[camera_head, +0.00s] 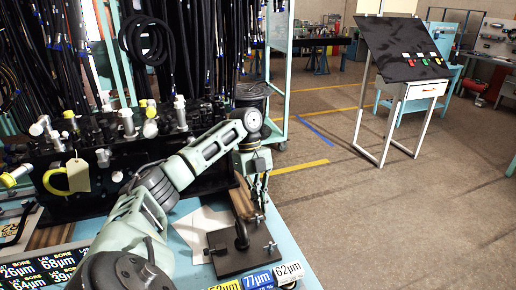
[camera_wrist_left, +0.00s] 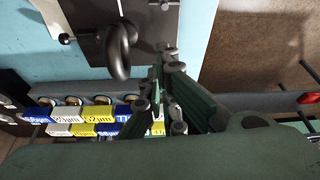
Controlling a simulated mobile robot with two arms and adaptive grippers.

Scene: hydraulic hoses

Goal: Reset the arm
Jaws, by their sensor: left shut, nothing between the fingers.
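My left arm (camera_head: 180,165) comes in from the lower left in the head view and bends down at its wrist. My left gripper (camera_head: 258,203) points down over the right edge of the light-blue bench. It is shut and empty, just above and behind a dark metal plate (camera_head: 228,260) with a black ring-like part on it. In the left wrist view the gripper fingers (camera_wrist_left: 160,75) lie close together. The black ring (camera_wrist_left: 119,50) shows to their left. My right gripper is in neither view.
A black manifold block (camera_head: 120,165) with several fittings stands at the back of the bench. Black hoses (camera_head: 190,40) hang behind it. Labelled blocks (camera_head: 255,281) line the bench's front. A slanted black panel on a stand (camera_head: 405,50) is at the right. The floor (camera_head: 420,225) between is clear.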

